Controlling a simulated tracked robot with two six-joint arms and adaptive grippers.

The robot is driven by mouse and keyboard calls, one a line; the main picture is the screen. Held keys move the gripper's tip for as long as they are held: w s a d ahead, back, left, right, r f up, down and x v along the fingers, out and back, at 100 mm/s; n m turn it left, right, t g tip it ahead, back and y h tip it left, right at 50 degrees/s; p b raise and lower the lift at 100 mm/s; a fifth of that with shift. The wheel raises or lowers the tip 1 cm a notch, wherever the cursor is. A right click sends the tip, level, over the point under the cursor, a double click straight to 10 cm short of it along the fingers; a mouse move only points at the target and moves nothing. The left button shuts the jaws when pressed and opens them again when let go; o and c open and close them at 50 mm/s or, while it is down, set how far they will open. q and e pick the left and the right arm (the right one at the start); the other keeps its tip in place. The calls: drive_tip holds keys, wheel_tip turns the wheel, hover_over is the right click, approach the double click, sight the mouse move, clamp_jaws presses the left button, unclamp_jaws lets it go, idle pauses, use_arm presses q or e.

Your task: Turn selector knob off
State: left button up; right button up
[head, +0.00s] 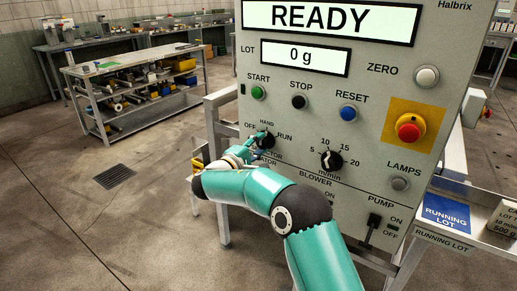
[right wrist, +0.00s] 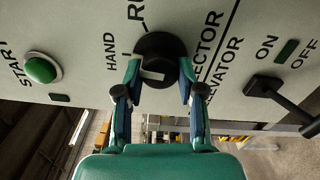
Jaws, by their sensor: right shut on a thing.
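The selector knob (head: 267,141) is a round black knob on the grey control panel, with OFF, HAND and RUN printed around it. In the right wrist view the knob (right wrist: 160,48) sits between my right fingertips, and a pale mark shows on its face. I cannot tell for certain which label it points at. My right gripper (head: 257,144) reaches the knob from the front left and is shut on it; its two fingers (right wrist: 160,74) touch the knob from both sides. The gripper partly covers the lettering below the knob. My left gripper is not in view.
The panel (head: 220,135) also carries a green start button (head: 258,92), a black stop button (head: 300,102), a blue reset button (head: 348,113), a red emergency button (head: 409,130) and a speed dial (head: 330,160). A tool bench (head: 130,62) stands behind left, with open floor before it.

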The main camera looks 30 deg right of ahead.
drive_tip(key=n, duration=0.3)
drive_tip(key=shift+a+f, duration=0.1)
drive_tip(key=shift+f, duration=0.1)
drive_tip(key=n+p, duration=0.1)
drive_tip(key=n, duration=0.1)
drive_tip(key=shift+n, duration=0.4)
drive_tip(key=n+p, duration=0.1)
drive_tip(key=n, duration=0.2)
drive_tip(key=shift+f+n, duration=0.15)
drive_tip(key=shift+n, duration=0.15)
drive_tip(key=shift+s+f+n+p, duration=0.15)
drive_tip(key=shift+n+p, duration=0.9)
drive_tip(key=shift+n, duration=0.85)
drive_tip(key=o, duration=0.9)
drive_tip(key=shift+o, duration=1.2)
drive_tip(key=shift+r, duration=0.2)
